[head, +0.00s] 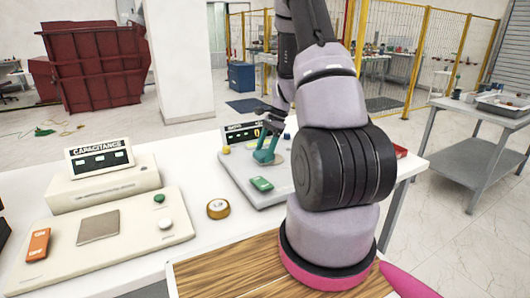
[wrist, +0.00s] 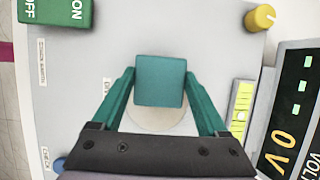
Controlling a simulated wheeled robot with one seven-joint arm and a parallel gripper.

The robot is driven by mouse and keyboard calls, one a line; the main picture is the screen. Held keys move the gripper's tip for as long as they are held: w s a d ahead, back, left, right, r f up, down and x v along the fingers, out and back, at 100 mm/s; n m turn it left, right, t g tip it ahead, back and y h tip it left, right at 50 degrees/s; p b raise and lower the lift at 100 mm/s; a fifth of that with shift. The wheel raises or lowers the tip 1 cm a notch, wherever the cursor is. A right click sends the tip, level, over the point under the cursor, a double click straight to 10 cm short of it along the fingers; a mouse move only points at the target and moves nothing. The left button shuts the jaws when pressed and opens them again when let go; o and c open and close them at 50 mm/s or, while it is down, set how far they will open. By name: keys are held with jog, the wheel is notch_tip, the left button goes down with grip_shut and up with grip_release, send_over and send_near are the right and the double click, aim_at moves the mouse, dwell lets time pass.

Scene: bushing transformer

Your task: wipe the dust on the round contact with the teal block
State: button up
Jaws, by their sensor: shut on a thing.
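My gripper (wrist: 160,78) is shut on the teal block (wrist: 160,90), one teal finger on each side of it. The block is over the upper part of the round contact (wrist: 155,121), a pale disc on the grey panel (wrist: 75,105). I cannot tell whether block and disc touch. Dust on the disc cannot be made out, and the block hides part of it. In the head view, my gripper (head: 267,152) points down at the panel (head: 232,177), and a sliver of the contact (head: 279,158) shows beside it.
On the panel are a green ON/OFF switch (wrist: 55,12), a yellow knob (wrist: 260,18), a yellow-green gauge (wrist: 241,108) and a voltage display (wrist: 292,105). Left on the table are a tape roll (head: 218,208) and a capacitance unit (head: 100,178). A wooden board (head: 225,275) lies in front.

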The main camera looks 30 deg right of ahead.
jog(key=shift+a+r, duration=0.2)
jog(key=shift+a, duration=0.05)
jog(key=shift+v, duration=1.1)
jog(key=shift+s+a+r, duration=0.1)
jog(key=shift+a+r, duration=0.2)
jog(key=shift+r, duration=2.65)
jog(key=shift+f, duration=0.15)
